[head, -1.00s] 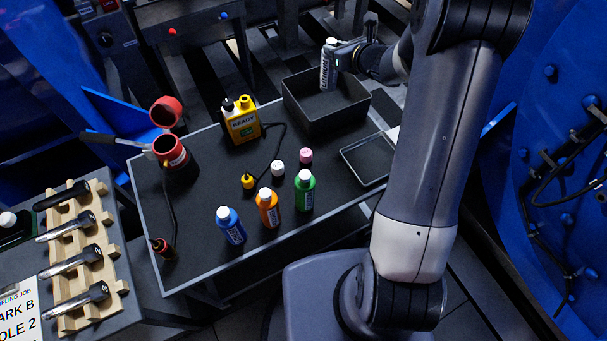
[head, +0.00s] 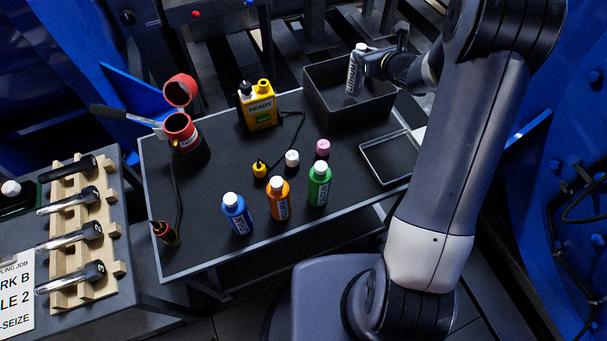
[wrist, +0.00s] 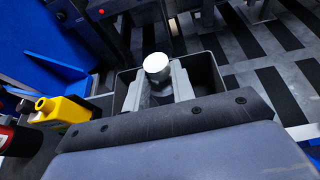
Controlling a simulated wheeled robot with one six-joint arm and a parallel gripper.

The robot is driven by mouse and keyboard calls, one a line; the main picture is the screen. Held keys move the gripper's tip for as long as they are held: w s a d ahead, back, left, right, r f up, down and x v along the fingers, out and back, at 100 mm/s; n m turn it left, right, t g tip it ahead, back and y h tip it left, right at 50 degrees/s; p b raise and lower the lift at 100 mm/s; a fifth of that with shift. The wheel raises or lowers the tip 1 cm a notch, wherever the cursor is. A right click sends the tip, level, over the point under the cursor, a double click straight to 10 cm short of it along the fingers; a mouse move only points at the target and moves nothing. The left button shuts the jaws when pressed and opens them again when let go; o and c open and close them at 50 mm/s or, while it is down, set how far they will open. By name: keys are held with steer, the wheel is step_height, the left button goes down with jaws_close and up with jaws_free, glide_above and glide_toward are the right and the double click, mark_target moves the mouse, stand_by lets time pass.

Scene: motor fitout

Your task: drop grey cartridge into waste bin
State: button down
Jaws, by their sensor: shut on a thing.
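The grey cartridge (head: 354,75), with a white cap, is upright in my gripper (head: 366,66). My gripper is shut on it. In the head view the cartridge overlaps the inside of the black waste bin (head: 374,111), its lower end below the rim line. In the wrist view the cartridge's white cap (wrist: 157,65) shows between the two fingers (wrist: 156,88), with the bin (wrist: 207,68) open around and beneath. The cartridge's lower part is hidden in the wrist view. I cannot tell how far its base is from the bin floor.
Blue (head: 237,214), orange (head: 279,199) and green (head: 319,185) bottles stand on the black table (head: 215,240). A yellow READY unit (head: 259,108) stands left of the bin. A shallow black tray (head: 388,160) lies in front of it. A red heater-like cup (head: 182,131) stands at the left.

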steer(key=c, duration=1.1)
jaws_free()
steer(key=v, duration=1.1)
steer(key=shift+w+a+f, duration=0.1)
steer(key=shift+w, duration=0.05)
steer(key=w+a, duration=0.1)
steer(key=w, duration=0.2)
steer(key=w+a+p, duration=0.1)
steer(key=w, duration=0.2)
steer(key=w+a+p, duration=0.1)
steer(key=w+a, duration=0.1)
steer(key=shift+w+f, duration=0.35)
steer(key=shift+w, duration=0.05)
steer(key=shift+r+p, duration=0.75)
steer(key=shift+p, duration=0.05)
